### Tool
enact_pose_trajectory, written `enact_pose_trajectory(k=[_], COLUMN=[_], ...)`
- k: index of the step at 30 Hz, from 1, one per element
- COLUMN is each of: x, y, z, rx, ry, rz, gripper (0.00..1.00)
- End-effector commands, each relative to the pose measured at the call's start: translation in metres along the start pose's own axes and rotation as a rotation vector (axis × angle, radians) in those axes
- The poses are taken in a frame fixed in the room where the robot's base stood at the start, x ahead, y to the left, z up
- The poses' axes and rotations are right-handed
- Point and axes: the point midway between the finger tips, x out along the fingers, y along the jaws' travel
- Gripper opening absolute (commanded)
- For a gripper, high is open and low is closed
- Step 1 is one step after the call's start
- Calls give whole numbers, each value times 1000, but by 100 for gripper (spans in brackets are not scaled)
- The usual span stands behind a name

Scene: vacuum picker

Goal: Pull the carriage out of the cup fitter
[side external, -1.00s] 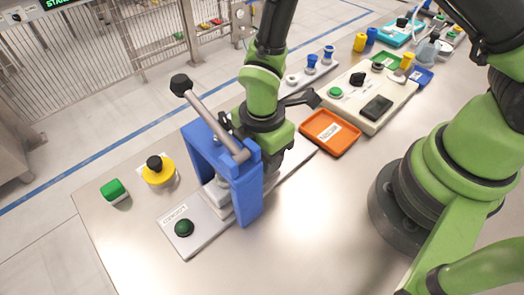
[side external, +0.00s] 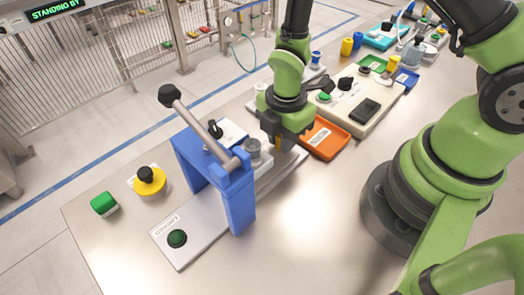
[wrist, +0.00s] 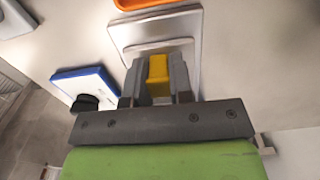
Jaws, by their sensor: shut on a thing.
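The cup fitter is a blue frame (side external: 240,205) with a grey lever ending in a black knob, on a grey base plate (side external: 195,225) with a dark green button. The carriage (side external: 256,162), with a grey round piece on top, is on the base's rail, beyond the frame on the right side. My gripper (side external: 280,145) is right of the frame, low over the rail. In the wrist view my gripper (wrist: 157,85) is shut on a yellow block (wrist: 158,72), which seems to be the carriage's handle. The carriage body is mostly hidden there.
An orange tray (side external: 325,138) is close right of my gripper. A blue-edged white tray (side external: 232,130) with a black knob stands behind the frame. The front table is clear.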

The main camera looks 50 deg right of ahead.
Motion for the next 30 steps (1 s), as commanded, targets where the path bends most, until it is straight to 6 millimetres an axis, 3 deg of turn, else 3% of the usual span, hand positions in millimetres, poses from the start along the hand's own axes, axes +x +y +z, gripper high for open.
enact_pose_trajectory(k=[4, 14, 15, 18, 30], x=[0, 0, 0, 0, -7], y=[1, 0, 0, 0, 1], z=[20, 24, 24, 24, 23], rx=[5, 0, 0, 0, 0], ry=[1, 0, 0, 0, 1], rz=[3, 3, 3, 3, 4], gripper=[0, 0, 23, 46, 47])
